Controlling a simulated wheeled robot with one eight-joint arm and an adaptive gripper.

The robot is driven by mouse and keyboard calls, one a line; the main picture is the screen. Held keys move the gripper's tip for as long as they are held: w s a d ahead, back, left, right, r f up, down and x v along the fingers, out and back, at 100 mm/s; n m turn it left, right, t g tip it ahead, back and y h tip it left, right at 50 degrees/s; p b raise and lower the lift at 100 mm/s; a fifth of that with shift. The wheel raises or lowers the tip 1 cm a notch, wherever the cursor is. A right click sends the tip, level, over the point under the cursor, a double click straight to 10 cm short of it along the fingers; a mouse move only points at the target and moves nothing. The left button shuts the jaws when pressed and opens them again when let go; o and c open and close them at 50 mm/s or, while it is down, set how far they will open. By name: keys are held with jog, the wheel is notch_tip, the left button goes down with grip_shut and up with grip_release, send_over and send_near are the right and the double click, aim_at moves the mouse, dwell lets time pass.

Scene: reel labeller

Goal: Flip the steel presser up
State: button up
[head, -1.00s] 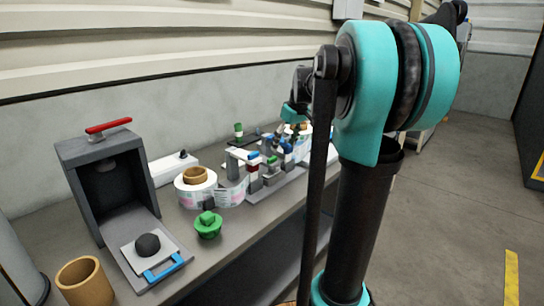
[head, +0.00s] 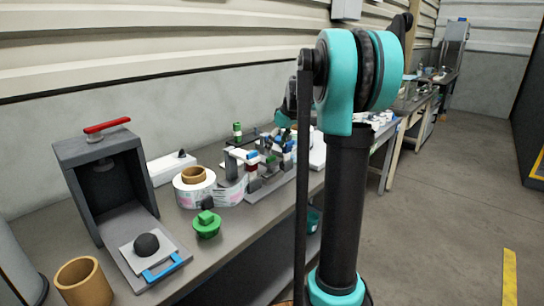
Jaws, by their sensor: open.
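The reel labeller (head: 262,183) stands on the bench, with a white label reel (head: 195,190) at its left end and blue, red and green parts along it. The steel presser is too small to pick out among these parts.
A dark grey box-like press with a red lever (head: 106,125) stands at the left. A green knobbed part (head: 207,224) and a tan cup (head: 83,282) sit near the front edge. A white box (head: 172,167) is behind the reel.

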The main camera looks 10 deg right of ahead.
aim_at(271, 157)
jog(key=x, duration=0.6)
jog(key=shift+r, duration=0.1)
grip_shut()
dwell(0.3)
